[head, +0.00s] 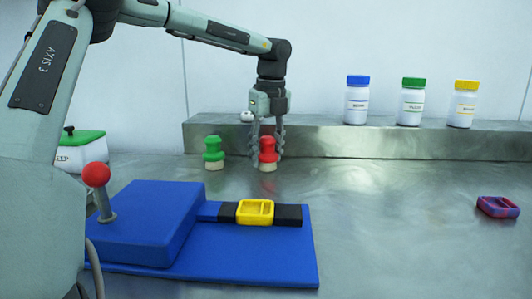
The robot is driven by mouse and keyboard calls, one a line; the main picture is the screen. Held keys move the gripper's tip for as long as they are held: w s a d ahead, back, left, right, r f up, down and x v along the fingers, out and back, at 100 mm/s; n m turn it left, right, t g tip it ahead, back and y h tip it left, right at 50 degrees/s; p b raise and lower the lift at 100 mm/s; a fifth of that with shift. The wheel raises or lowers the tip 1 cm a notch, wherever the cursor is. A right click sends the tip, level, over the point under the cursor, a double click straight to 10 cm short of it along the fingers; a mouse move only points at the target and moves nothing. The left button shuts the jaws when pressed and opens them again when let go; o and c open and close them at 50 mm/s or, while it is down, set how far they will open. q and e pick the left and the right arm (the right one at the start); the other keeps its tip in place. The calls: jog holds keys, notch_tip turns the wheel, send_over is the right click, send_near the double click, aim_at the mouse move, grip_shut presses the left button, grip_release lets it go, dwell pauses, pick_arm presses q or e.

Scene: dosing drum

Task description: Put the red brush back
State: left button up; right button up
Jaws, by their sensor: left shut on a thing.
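The red brush (267,149) has a red knobbed handle and a pale base. It is upright, close to the front of the metal ledge and to the right of the green brush. My left gripper (267,151) comes down from above and is shut on the red brush's handle. I cannot tell whether the brush's base touches the table. The green brush (213,153) stands upright on the table. My right gripper is not in view.
A blue machine (150,225) with a red-knobbed lever (97,177) holds a yellow tray (255,212). Bottles with blue (357,99), green (411,101) and yellow (463,103) caps stand on the ledge (330,143). A red-and-blue tray (498,207) lies right. The table's right middle is clear.

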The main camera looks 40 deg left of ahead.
pick_arm(q)
jog(key=o, duration=1.1)
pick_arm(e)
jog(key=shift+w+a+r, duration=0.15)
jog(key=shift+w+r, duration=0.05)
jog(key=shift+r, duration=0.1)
pick_arm(q)
jog(key=shift+r, duration=0.55)
jog(key=r, duration=0.3)
jog(key=d+r, duration=0.1)
jog(key=r, duration=0.3)
jog(key=r+p, duration=0.1)
jog(key=r, duration=0.3)
jog(key=shift+s+d, duration=0.2)
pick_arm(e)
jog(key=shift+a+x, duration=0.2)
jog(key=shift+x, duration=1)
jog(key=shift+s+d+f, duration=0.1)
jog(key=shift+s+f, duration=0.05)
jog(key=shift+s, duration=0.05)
